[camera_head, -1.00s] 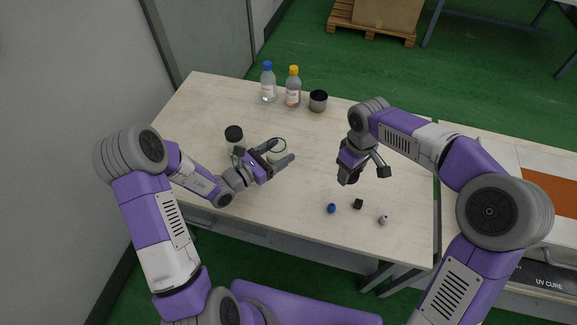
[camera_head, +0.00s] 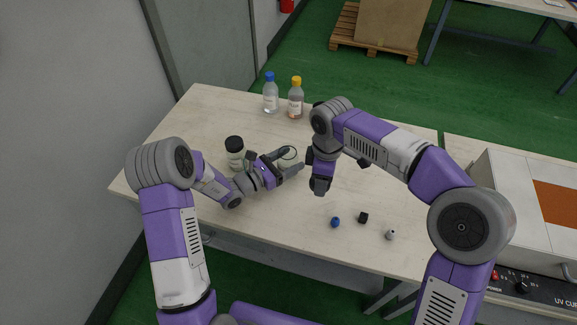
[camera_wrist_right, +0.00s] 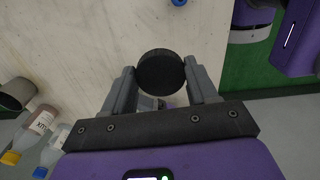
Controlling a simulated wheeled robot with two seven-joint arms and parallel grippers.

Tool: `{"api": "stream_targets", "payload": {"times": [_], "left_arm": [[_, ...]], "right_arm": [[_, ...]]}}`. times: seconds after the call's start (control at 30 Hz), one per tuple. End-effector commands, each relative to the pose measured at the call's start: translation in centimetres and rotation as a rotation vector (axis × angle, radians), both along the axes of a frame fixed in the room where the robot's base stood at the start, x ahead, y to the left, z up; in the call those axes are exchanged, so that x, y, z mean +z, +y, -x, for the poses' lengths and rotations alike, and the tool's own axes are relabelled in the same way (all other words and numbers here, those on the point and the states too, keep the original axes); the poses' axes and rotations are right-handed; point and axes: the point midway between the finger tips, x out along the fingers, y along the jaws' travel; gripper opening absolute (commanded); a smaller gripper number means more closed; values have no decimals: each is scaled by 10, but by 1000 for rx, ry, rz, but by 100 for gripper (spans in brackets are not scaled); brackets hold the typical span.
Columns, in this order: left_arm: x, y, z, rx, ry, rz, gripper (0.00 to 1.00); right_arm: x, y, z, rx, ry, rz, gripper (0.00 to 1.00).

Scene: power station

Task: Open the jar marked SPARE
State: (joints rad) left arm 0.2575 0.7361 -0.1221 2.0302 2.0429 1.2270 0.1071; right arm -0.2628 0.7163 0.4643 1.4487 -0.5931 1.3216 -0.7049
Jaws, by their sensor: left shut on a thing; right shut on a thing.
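A clear jar (camera_head: 287,157) with a dark ring at its open-looking top stands on the table. My left gripper (camera_head: 290,160) is shut around it from the left. My right gripper (camera_head: 320,186) is just right of this jar in the head view. In the right wrist view its fingers are shut on a round black lid (camera_wrist_right: 160,72); the lid is not clearly visible in the head view. Another jar with a black lid (camera_head: 235,152) stands to the left, behind my left gripper. No jar marking is readable.
Two bottles, one blue-capped (camera_head: 270,94) and one yellow-capped (camera_head: 295,99), stand at the back. A metal cup (camera_wrist_right: 17,95) is mostly hidden by my right arm in the head view. A blue ball (camera_head: 335,222), a black cube (camera_head: 363,218) and a small pale item (camera_head: 390,235) lie front right.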

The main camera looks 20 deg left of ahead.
Motion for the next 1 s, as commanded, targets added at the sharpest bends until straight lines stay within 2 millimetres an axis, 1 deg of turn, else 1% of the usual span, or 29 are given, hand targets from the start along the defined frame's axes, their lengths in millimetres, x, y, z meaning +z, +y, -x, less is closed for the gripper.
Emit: {"api": "stream_targets", "payload": {"times": [0.03, 0.1, 0.37, 0.5, 0.53, 0.67, 1.0], "left_arm": [[-12, 0, 0, 0, 1, 1, 0], [-19, 0, 0, 0, -1, 1, 0], [-19, 0, 0, 1, -3, 0, 0], [-24, 0, 0, 1, -2, 0, 0], [-23, 0, 0, 1, -1, 0, 74], [-22, 0, 0, 1, -1, -1, 94], [-20, 0, 0, 0, -1, -1, 95]], "right_arm": [[-6, 0, 0, -1, 0, 0, 21], [-9, 0, 0, -1, 0, 0, 21], [-8, 0, 0, -1, 0, 0, 21], [-12, 0, 0, -1, 0, 0, 21], [-11, 0, 0, -1, 0, 0, 21], [-10, 0, 0, -1, 0, 0, 21], [-8, 0, 0, -1, 0, 0, 21]]}}
